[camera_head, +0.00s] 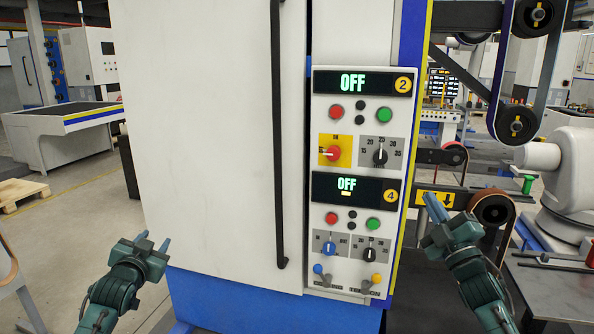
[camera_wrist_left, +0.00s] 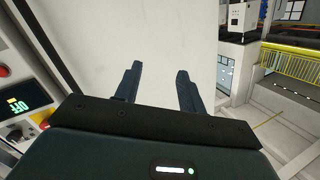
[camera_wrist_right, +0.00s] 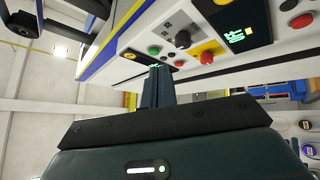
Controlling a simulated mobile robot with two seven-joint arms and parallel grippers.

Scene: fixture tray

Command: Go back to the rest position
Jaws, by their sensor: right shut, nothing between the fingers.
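My left gripper (camera_head: 154,243) is in front of the white cabinet door, at the lower left in the head view. In the left wrist view its two fingers (camera_wrist_left: 156,85) stand apart with nothing between them.
The white cabinet door (camera_head: 205,130) has a long black vertical handle (camera_head: 280,140). The control panel (camera_head: 320,255) has two displays reading OFF, with buttons, knobs and small levers. A belt machine (camera_head: 515,60) and a dark table (camera_head: 555,290) stand at the right. Open floor lies at the left.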

